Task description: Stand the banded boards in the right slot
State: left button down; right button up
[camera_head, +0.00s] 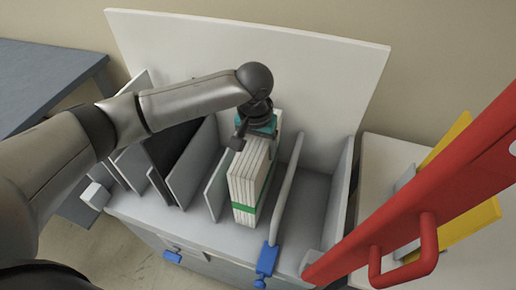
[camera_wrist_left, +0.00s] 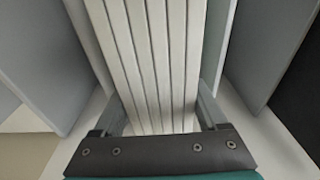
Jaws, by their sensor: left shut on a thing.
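The banded boards (camera_head: 246,178) are a stack of several thin white boards with a green band (camera_head: 245,209) low around them. They stand upright between a pale divider (camera_head: 218,188) on their left and another divider (camera_head: 286,188) on their right. My left gripper (camera_head: 257,128) is shut on their top. In the left wrist view the boards (camera_wrist_left: 155,60) run between the two fingers (camera_wrist_left: 160,118). I cannot tell whether their lower end touches the rack floor. The right slot (camera_head: 304,198), between the right divider and the rack's end wall, looks empty. My right gripper is not in view.
Dark and grey panels (camera_head: 188,150) lean in the rack's left part. A tall white back panel (camera_head: 320,85) stands behind. Blue clamps (camera_head: 267,260) sit on the front edge. A red bar with a handle (camera_head: 430,200) and a yellow panel (camera_head: 470,215) fill the right side.

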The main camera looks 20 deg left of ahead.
pick_arm(q)
grip_release()
jog(key=shift+f, duration=0.1)
dwell(0.3)
jog(key=r+p, duration=0.1)
jog(key=r, duration=0.3)
jog(key=s+r+p, duration=0.1)
jog(key=r, duration=0.7)
jog(key=shift+s+r+p, duration=0.15)
jog(key=shift+s+p, duration=0.1)
jog(key=shift+p, duration=0.15)
